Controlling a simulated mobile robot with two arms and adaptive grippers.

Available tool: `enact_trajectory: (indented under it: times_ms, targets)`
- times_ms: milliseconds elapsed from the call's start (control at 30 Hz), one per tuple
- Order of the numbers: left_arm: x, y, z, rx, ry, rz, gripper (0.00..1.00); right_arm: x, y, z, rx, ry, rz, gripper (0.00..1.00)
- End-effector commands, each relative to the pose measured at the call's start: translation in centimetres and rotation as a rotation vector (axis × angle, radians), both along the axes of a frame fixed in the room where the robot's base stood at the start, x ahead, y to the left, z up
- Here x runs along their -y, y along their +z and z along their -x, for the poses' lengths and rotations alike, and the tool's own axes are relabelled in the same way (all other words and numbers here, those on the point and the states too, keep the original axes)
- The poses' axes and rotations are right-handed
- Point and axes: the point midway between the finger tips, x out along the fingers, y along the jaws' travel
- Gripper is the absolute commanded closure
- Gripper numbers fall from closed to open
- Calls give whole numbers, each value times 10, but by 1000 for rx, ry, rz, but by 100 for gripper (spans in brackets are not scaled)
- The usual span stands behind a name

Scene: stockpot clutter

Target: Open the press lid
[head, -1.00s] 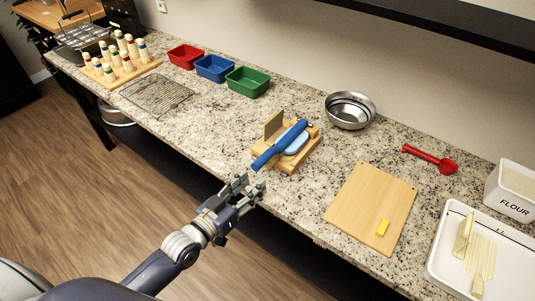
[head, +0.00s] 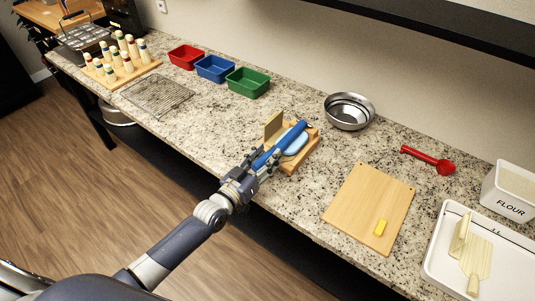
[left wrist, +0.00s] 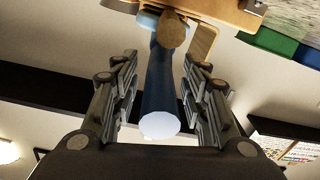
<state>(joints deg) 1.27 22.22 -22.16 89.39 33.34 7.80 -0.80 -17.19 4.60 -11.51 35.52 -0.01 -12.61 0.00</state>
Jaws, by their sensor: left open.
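The press is a small wooden frame (head: 301,162) with a light blue pad (head: 296,144), an upright wooden piece (head: 274,124) and a blue lever (head: 291,137) lying across it toward the counter's front edge. My left gripper (head: 262,162) is open at the lever's near end. In the left wrist view the blue lever (left wrist: 160,85) runs between the two open fingers of my left gripper (left wrist: 160,88), with a visible gap on each side. Its pale round end (left wrist: 160,125) faces the camera. My right gripper is not in view.
A metal bowl (head: 349,111) stands behind and right of the press. Green (head: 248,82), blue (head: 215,68) and red (head: 186,56) bins stand behind left. Clear counter lies left of the press.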

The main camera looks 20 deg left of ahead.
Motion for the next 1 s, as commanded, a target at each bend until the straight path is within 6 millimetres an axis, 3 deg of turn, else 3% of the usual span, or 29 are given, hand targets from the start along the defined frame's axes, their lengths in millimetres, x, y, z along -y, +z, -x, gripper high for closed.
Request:
enact_trajectory:
  times_ms: [400,467,600,1000]
  targets:
    - [3,0,-8,-1,-1,0,59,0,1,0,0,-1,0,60]
    - [3,0,-8,0,-1,-1,68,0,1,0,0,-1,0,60]
    - [3,0,-8,-1,0,-1,100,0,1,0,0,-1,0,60]
    - [3,10,-19,-26,0,-10,100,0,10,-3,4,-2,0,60]
